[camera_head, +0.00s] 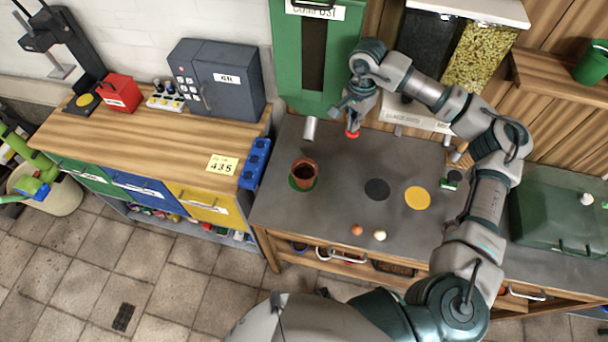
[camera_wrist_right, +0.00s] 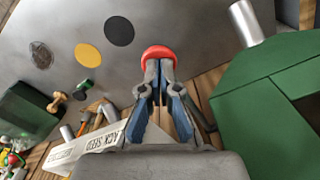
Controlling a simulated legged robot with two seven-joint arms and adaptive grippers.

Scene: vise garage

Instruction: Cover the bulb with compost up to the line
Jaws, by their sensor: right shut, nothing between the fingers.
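The brown pot (camera_head: 304,170) stands upright on a green disc on the grey worktop. Its inside looks dark; I cannot make out a bulb or a line. The green compost dispenser (camera_head: 289,75) stands behind it, with a silver spout (camera_head: 310,129) above and behind the pot. My right gripper (camera_head: 353,125) is shut, right of the spout. A red rounded piece (camera_wrist_right: 158,52) shows right at its fingertips in the wrist view, touching or just beyond them; nothing is gripped. The spout (camera_wrist_right: 245,22) and green dispenser (camera_wrist_right: 262,95) also show there. My left gripper is out of view.
Black (camera_head: 377,189) and yellow (camera_head: 418,198) discs lie on the worktop. An orange ball (camera_head: 357,230) and a pale ball (camera_head: 380,236) lie near its front edge. A dark green box (camera_head: 560,215) stands at right, a wooden bench (camera_head: 150,140) at left.

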